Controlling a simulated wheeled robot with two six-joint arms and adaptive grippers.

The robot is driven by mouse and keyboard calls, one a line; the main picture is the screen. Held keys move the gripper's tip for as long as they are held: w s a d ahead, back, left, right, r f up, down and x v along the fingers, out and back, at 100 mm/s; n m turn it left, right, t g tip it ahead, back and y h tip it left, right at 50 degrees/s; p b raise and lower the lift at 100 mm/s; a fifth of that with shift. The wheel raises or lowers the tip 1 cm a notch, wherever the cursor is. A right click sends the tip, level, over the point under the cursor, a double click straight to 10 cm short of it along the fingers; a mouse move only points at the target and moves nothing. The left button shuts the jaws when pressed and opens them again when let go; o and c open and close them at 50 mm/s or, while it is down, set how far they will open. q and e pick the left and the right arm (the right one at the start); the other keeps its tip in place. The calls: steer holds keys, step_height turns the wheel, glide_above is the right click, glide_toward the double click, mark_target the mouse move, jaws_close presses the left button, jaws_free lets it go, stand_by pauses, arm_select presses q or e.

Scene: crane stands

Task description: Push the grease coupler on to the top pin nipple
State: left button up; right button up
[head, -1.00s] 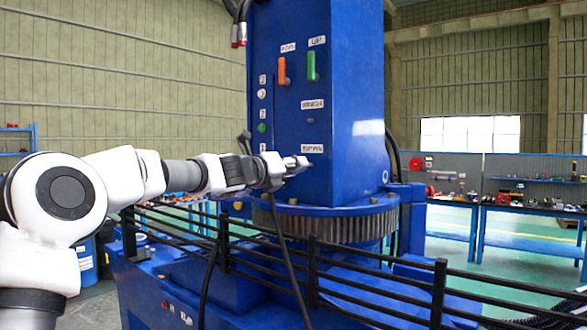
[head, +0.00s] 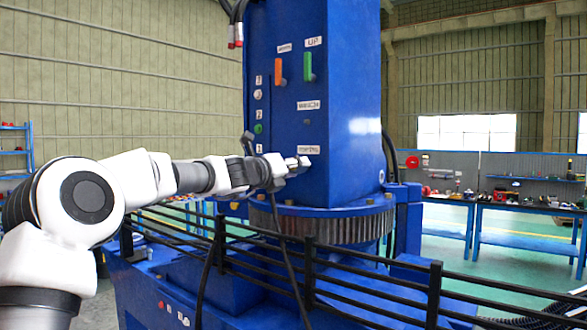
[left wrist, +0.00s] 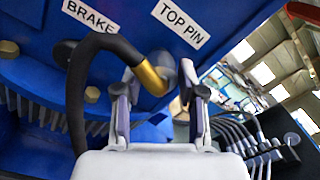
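My left gripper (head: 297,163) is at the blue column's front face, just below the "TOP PIN" label (head: 308,149). In the left wrist view its two fingers (left wrist: 160,88) stand apart, with the grease coupler between them. The coupler's brass fitting (left wrist: 151,78) shows there, with a rounded grey part behind it. A black hose (left wrist: 76,105) bends over beside the left finger into the brass fitting. My right gripper is out of view.
The "BRAKE" label (left wrist: 88,17) is beside the hose. An orange lever (head: 279,70) and a green lever (head: 308,67) are higher on the column. A black railing (head: 308,270) runs below my left arm. Workbenches (head: 510,207) stand at the far right.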

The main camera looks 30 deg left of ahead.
arm_select(q)
steer(key=shift+o, duration=0.7)
steer(key=shift+s, duration=0.1)
steer(key=shift+s+f+b, duration=0.1)
steer(key=shift+s+b, duration=0.3)
steer(key=shift+s, duration=0.2)
steer(key=s, duration=0.2)
steer(key=s+b, duration=0.1)
steer(key=shift+s+a, duration=0.2)
steer(key=shift+s, duration=0.2)
steer(key=shift+w, duration=0.1)
step_height(320, 180, up, 10)
